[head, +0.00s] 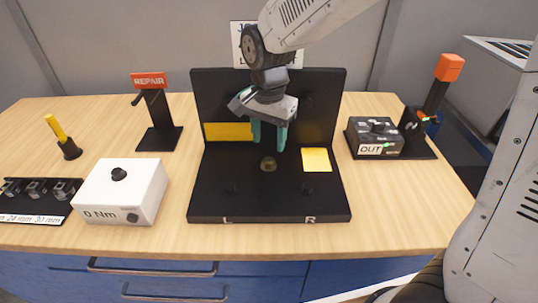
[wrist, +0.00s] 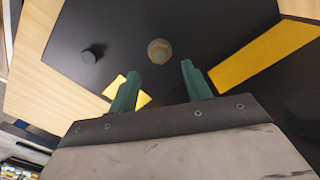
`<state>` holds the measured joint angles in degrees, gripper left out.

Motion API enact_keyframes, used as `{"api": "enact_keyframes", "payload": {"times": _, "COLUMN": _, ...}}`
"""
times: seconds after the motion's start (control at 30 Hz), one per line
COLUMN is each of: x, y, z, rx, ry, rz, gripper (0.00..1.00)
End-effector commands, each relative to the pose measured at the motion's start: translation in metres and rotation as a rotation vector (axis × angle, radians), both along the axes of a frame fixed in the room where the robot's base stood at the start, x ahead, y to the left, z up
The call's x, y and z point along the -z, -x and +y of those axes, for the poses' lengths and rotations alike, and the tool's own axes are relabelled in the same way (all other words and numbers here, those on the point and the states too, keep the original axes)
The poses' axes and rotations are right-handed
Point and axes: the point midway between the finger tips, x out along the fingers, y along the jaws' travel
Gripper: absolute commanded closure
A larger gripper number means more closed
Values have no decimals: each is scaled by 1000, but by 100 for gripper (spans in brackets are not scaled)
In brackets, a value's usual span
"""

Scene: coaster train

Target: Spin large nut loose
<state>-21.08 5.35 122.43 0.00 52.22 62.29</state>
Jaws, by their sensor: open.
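In the wrist view the nut (wrist: 159,52) shows just beyond and between the fingertips. My gripper (head: 268,147) points down above it, with its two teal fingers apart and nothing between them. The fingers also show in the wrist view (wrist: 160,72), apart from the nut.
Dark knobs stand on the fixture base, one at left (head: 232,188) and one at right (head: 308,188). A yellow square (head: 317,160) lies on the right. A white torque box (head: 120,190), REPAIR stand (head: 155,125) and OUT box (head: 375,138) flank the fixture.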

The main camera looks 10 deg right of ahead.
Motion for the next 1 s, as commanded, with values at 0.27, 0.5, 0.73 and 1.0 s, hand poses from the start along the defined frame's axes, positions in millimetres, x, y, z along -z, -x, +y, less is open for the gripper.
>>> {"api": "enact_keyframes", "payload": {"times": 0.27, "x": 46, "y": 0, "z": 0, "rx": -2, "ry": 2, "rz": 3, "gripper": 51}}
{"api": "enact_keyframes", "payload": {"times": 0.5, "x": 62, "y": 0, "z": 0, "rx": -2, "ry": 0, "rz": 1, "gripper": 51}}
{"api": "enact_keyframes", "payload": {"times": 0.73, "x": 62, "y": 0, "z": 0, "rx": -2, "ry": 0, "rz": 0, "gripper": 51}}
{"api": "enact_keyframes", "payload": {"times": 1.0, "x": 62, "y": 0, "z": 0, "rx": -2, "ry": 0, "rz": 0, "gripper": 96}}
